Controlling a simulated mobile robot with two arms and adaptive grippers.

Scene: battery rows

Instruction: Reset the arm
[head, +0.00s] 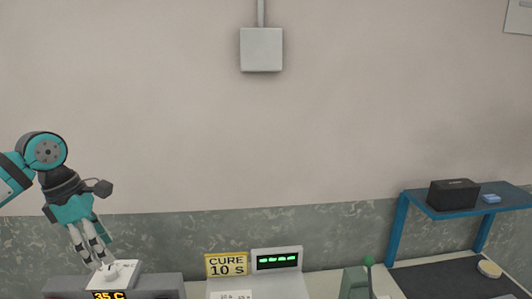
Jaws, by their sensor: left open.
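My left gripper (100,265) comes in from the left with its teal and dark wrist above it. Its fingers point down and are open. The fingertips are at a small white piece on a white block (126,270), and I cannot tell whether they touch it. The block sits on a grey unit (165,283) with an orange "35 C" display (108,295). My right gripper is not in view.
A yellow "CURE 10 S" sign (226,265) stands beside a white box with a green display (277,261). A green-grey object (356,282) stands further right. A blue shelf (465,207) holds a black box (454,193) and a small blue item (491,198) above a dark mat (440,277).

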